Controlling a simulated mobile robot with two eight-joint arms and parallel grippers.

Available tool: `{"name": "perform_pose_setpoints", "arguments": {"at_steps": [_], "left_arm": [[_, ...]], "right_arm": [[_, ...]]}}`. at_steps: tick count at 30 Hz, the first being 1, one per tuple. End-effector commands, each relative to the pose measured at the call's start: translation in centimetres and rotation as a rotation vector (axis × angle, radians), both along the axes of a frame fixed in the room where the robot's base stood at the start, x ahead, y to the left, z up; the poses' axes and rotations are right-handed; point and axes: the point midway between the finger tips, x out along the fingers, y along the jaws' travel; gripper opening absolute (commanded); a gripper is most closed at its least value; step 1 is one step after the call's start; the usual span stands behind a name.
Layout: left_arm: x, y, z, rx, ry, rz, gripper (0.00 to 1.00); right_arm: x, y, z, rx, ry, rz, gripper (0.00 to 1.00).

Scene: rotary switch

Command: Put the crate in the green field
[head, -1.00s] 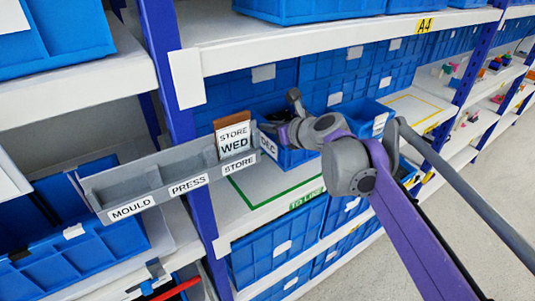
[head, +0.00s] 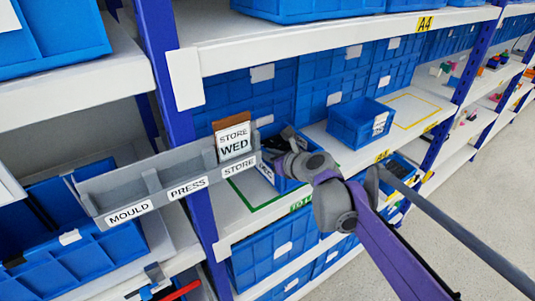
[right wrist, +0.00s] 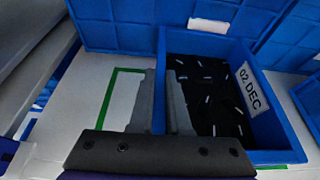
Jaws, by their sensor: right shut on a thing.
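The crate (head: 290,183) is a blue open box with a white label. In the right wrist view the crate (right wrist: 246,60) holds dark contents with small white marks, and its label reads "02 DEC". My right gripper (right wrist: 163,85) is shut on the crate's left wall, one finger on each side. It also shows in the head view (head: 289,140), partly hidden by the arm. The green field (head: 240,199) is a green outline on the white shelf. The crate is over its right part; I cannot tell whether it touches the shelf. My left gripper is not in view.
Blue boxes (head: 325,82) stand behind the field. Another blue crate (head: 360,124) stands to the right, beside a yellow outline (head: 420,97). A grey rack (head: 150,185) with labelled slots and a "STORE WED" card is at the left, near a blue upright (head: 165,75).

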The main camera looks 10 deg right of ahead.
Motion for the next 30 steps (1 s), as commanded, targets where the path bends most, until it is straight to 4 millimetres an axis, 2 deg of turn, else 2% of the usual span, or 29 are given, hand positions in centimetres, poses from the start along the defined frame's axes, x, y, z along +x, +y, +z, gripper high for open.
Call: {"name": "perform_pose_setpoints", "arguments": {"at_steps": [9,10,14,25,30], "left_arm": [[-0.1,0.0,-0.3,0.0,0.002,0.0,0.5],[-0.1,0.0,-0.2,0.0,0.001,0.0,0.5],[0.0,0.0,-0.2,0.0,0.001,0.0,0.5],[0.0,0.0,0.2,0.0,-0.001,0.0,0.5],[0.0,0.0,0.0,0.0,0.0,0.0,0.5]], "right_arm": [[0.0,0.0,-0.3,0.0,0.0,-0.001,0.0],[0.0,0.0,-0.3,0.0,0.0,0.0,0.2],[0.0,0.0,-0.2,0.0,0.0,0.0,0.44],[0.0,0.0,0.3,0.0,-0.001,0.0,0.45],[-2.2,-0.9,1.1,0.0,0.0,-0.002,0.45]]}}
